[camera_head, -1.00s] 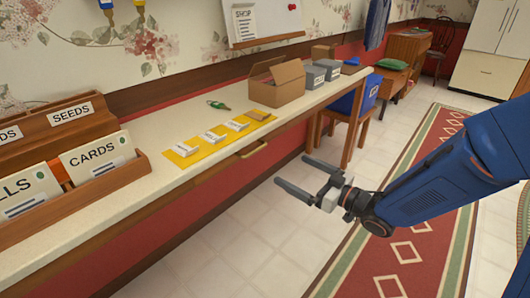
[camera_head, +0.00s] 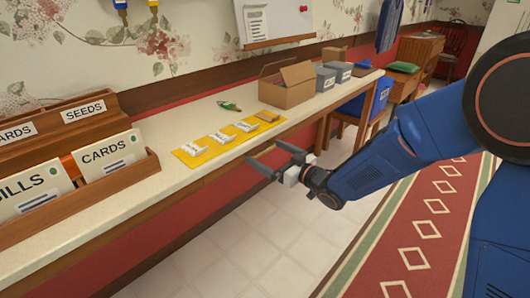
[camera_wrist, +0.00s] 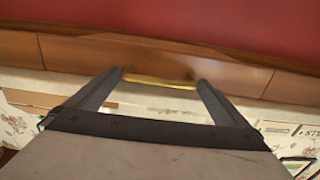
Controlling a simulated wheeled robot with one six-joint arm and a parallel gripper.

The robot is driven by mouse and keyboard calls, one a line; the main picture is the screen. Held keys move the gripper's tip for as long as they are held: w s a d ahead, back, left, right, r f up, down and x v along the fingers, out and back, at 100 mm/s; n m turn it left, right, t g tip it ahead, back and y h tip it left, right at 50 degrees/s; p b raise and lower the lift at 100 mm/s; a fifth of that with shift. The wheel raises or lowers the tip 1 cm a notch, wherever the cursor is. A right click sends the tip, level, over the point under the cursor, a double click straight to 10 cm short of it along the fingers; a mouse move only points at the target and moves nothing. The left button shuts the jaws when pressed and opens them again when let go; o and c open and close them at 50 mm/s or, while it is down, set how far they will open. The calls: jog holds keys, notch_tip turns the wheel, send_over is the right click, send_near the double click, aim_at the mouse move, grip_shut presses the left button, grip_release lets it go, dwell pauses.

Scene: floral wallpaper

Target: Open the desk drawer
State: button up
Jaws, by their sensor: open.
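The desk drawer (camera_wrist: 82,57) is a wooden front in the desk's edge, with side seams visible in the wrist view, and it looks shut. Its brass handle (camera_wrist: 160,82) is a thin horizontal bar. My gripper (camera_wrist: 160,80) is open, with one fingertip near each end of the handle. I cannot tell whether they touch it. In the head view my gripper (camera_head: 266,156) is at the desk's front edge, and the handle is largely hidden there.
The desk (camera_head: 160,199) holds a yellow mat (camera_head: 193,161) with several cards, a green-handled item (camera_head: 229,106), an open cardboard box (camera_head: 287,84) and wooden sorters (camera_head: 140,170). A blue-seated chair (camera_head: 366,103) is beyond. The floor in front is clear.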

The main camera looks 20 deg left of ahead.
jog(key=shift+x, duration=0.85)
